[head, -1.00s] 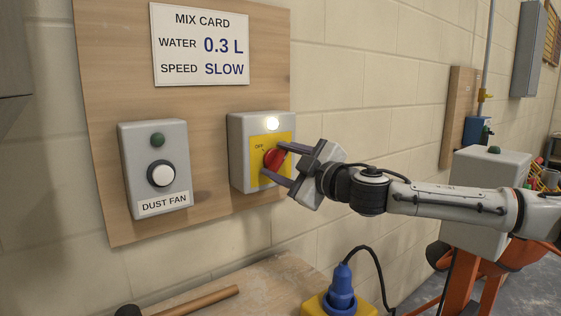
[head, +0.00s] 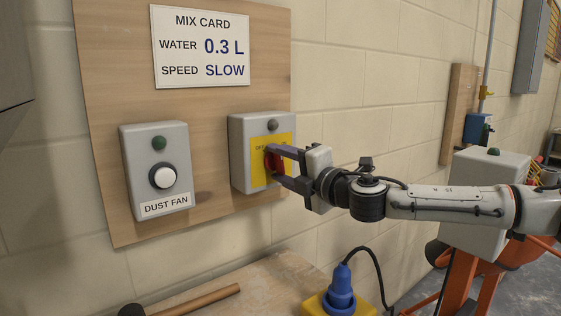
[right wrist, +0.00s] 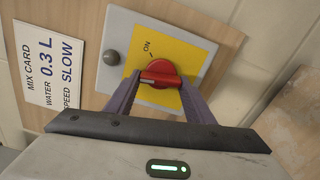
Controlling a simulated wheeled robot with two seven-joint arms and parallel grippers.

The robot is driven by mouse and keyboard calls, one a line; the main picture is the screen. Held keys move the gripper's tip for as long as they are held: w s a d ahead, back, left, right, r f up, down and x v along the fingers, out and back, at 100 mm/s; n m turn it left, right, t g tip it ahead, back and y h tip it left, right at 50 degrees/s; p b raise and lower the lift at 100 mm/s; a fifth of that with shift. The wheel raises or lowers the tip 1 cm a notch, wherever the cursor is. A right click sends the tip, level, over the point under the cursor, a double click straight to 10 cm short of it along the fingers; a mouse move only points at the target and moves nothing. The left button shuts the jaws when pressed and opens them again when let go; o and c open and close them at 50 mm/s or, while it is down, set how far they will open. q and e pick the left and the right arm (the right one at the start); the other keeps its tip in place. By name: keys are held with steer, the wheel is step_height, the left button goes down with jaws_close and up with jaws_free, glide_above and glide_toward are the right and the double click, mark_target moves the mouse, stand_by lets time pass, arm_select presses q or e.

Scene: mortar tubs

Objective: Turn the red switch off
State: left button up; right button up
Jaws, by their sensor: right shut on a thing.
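The red switch (head: 273,161) is a rotary knob on a yellow plate on a grey box (head: 240,150), mounted on the wooden wall board. In the right wrist view the red switch (right wrist: 160,73) sits between the two fingers, with "ON" readable beside it. The lamp (head: 272,126) above the plate is grey and unlit; the lamp also shows in the right wrist view (right wrist: 111,58). My right gripper (head: 277,166) is shut on the red switch, and its fingers hide part of the knob and plate. My left gripper is not in view.
A dust fan box (head: 157,170) with a white button and a dark green lamp is left of the switch box. A mix card (head: 202,47) hangs above. Below, a blue plug (head: 341,288) stands beside a wooden handle (head: 200,300) on a ledge.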

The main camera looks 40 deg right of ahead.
steer(key=n+p, duration=0.1)
steer(key=n, duration=0.2)
steer(key=shift+f+n, duration=0.1)
steer(key=shift+n, duration=0.2)
steer(key=shift+n+p, duration=0.35)
steer(key=shift+n, duration=0.85)
steer(key=shift+d+n, duration=0.1)
steer(key=shift+n, duration=0.2)
steer(key=shift+f, duration=0.1)
steer(key=o, duration=1.1)
steer(key=shift+c, duration=0.2)
steer(key=shift+s, duration=0.1)
